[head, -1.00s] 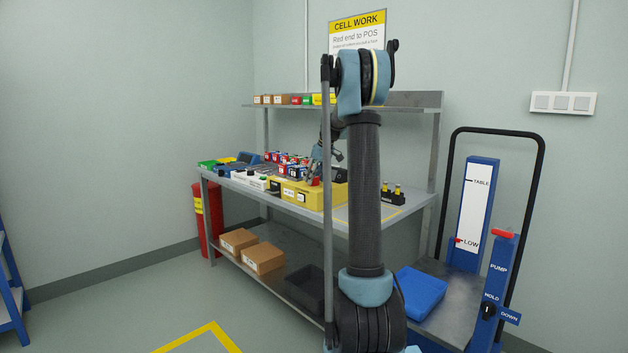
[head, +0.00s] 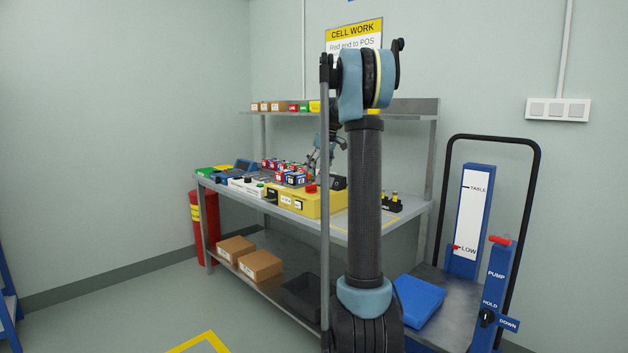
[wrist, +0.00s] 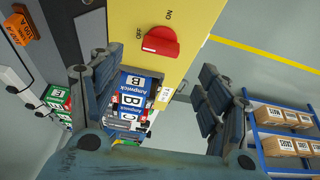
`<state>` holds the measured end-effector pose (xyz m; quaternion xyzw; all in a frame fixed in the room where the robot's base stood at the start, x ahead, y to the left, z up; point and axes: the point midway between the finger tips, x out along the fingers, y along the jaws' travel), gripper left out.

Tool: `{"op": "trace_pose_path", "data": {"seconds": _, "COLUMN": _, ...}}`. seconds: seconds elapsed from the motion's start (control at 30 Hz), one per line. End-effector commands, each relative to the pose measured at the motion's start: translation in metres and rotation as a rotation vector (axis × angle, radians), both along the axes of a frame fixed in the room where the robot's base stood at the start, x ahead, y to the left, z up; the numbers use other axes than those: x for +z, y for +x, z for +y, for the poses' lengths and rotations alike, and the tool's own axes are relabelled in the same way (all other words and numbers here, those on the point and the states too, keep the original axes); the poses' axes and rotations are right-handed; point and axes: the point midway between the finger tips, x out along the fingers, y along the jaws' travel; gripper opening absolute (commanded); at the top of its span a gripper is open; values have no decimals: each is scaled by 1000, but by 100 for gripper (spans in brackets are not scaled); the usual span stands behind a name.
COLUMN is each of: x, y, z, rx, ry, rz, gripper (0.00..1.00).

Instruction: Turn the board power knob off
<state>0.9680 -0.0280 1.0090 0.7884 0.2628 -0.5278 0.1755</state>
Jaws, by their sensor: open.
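The red power knob (wrist: 160,41) sits on a yellow panel (wrist: 190,12) in the wrist view, with OFF and ON printed beside it. Which mark it points to is not clear. In the head view the yellow box (head: 283,201) stands on the bench, with the red knob (head: 310,188) on its top. My gripper (wrist: 152,72) is open and empty, its fingers apart on either side of the view, with the knob beyond them and not touched. In the head view my gripper (head: 313,166) is just above and behind the knob, partly hidden by my arm.
Blue and red labelled batteries (wrist: 132,100) lie beyond the open fingers, near the yellow panel. The bench (head: 335,233) also holds a black holder (head: 391,205) at right. A shelf (head: 415,108) runs behind. A lift cart (head: 478,220) stands at the right.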

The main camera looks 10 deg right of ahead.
Motion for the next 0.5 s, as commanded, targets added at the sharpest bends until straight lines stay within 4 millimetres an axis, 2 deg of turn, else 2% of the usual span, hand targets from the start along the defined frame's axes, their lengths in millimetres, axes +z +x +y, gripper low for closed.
{"op": "trace_pose_path", "data": {"seconds": 0.2, "x": 24, "y": -8, "z": -6, "rx": 1, "ry": 0, "rz": 0, "gripper": 70}}
{"op": "trace_pose_path", "data": {"seconds": 0.5, "x": 30, "y": -10, "z": -7, "rx": 1, "ry": 0, "rz": 0, "gripper": 70}}
